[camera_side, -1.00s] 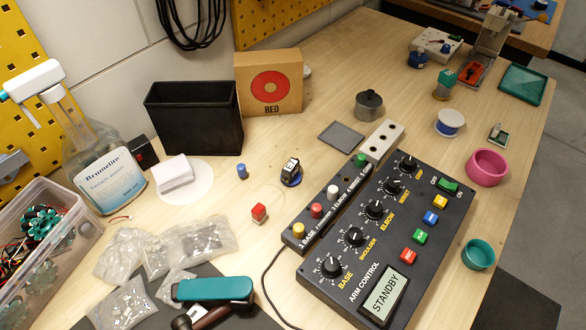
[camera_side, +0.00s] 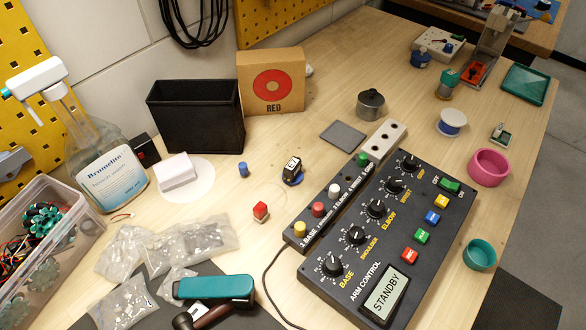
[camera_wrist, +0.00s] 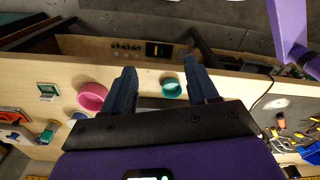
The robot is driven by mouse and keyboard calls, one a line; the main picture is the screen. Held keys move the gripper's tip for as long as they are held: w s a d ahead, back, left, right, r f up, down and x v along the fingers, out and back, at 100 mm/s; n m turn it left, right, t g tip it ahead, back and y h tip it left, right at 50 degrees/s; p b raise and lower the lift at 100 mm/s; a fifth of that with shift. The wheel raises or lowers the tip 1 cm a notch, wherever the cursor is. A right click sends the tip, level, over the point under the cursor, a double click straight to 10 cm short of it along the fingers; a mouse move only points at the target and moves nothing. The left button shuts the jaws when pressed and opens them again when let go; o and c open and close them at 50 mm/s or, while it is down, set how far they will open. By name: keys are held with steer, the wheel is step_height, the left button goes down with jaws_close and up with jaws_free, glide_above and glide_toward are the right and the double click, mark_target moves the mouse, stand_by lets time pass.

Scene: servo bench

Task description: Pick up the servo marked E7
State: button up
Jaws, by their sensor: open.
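A small black servo with a white label (camera_side: 292,168) sits on a blue base on the bench, near the middle of the side view. The print on its label is too small for me to read surely as E7. It cannot be made out in the wrist view. My gripper (camera_wrist: 159,66) shows in the wrist view with its two dark fingers apart and nothing held between them. My gripper is not in the side view, so its distance from the servo cannot be told.
The arm control box (camera_side: 345,262) and its row of knobs lie right of the servo. A black bin (camera_side: 200,125) is behind. In the wrist view, a pink ring (camera_wrist: 81,98) and teal ring (camera_wrist: 172,94) lie beyond the fingers.

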steer(key=w+a+r+m+g+y, duration=0.1)
steer(key=w+a+m+g+y, duration=0.3)
steer(key=w+a+m, duration=1.3)
steer(key=w+a+f+m+g+y, duration=0.1)
steer(key=w+a+f+g+y, duration=0.15)
steer(key=w+a, duration=0.9)
steer(key=m+y, duration=0.4)
steer(key=m, duration=0.2)
glide_toward(297, 160)
steer(key=a+f, duration=0.1)
steer(key=s+a+f+g, duration=0.1)
steer(key=a, duration=0.1)
steer(key=shift+s, duration=0.1)
steer(key=shift+x, duration=2.6)
jaws_close()
